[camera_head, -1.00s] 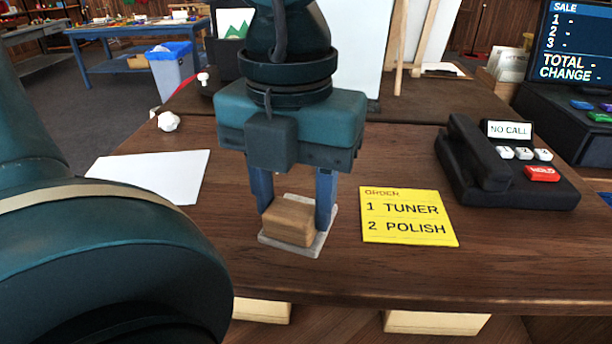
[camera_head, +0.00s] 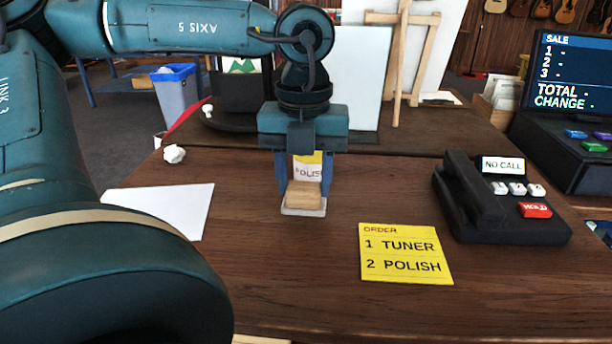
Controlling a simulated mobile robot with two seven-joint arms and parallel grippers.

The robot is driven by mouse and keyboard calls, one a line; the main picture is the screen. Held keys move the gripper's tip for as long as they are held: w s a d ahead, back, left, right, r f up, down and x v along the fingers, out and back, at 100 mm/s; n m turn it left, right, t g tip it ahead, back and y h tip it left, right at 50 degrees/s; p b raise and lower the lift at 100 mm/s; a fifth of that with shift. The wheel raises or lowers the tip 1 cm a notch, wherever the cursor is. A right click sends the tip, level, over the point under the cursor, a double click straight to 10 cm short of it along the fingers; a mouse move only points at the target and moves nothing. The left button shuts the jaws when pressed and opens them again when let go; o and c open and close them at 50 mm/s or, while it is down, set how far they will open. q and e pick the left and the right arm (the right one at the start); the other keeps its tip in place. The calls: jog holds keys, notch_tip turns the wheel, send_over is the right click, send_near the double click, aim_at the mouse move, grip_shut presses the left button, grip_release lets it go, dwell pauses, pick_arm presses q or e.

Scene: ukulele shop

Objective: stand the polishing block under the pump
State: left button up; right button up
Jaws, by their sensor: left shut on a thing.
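My left gripper (camera_head: 304,188) points down over the middle of the counter. It is shut on the polishing block (camera_head: 304,196), a wooden block with a pale grey base, held level between its blue fingers. I cannot tell whether the base touches the counter. Between the fingers, beyond the block, shows part of a white bottle (camera_head: 307,172) with a yellow band and a label partly reading "POLISH". Its top, and any pump on it, is hidden behind the gripper. My right gripper is not in view.
A yellow order note (camera_head: 405,253) lies right of the block. A black phone (camera_head: 500,205) stands farther right, by the sale screen (camera_head: 572,60). White paper (camera_head: 165,207) and a crumpled ball (camera_head: 174,154) lie left. Bare wood surrounds the block.

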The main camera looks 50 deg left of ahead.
aim_at(306, 188)
pick_arm(q)
jog(key=shift+w+a, duration=0.5)
jog(key=shift+w, duration=0.15)
jog(key=f, duration=0.1)
jog(key=f+p, duration=0.1)
jog(key=f, duration=0.1)
jog(key=shift+w+a+f, duration=0.15)
jog(key=shift+w+a, duration=0.25)
jog(key=shift+f, duration=0.1)
jog(key=shift+f, duration=0.1)
jog(key=shift+f, duration=0.2)
jog(key=o, duration=1.1)
jog(key=shift+r, duration=0.15)
jog(key=shift+c, duration=0.2)
notch_tip(306, 188, up, 12)
jog(key=shift+r, duration=0.2)
jog(key=shift+f, duration=0.1)
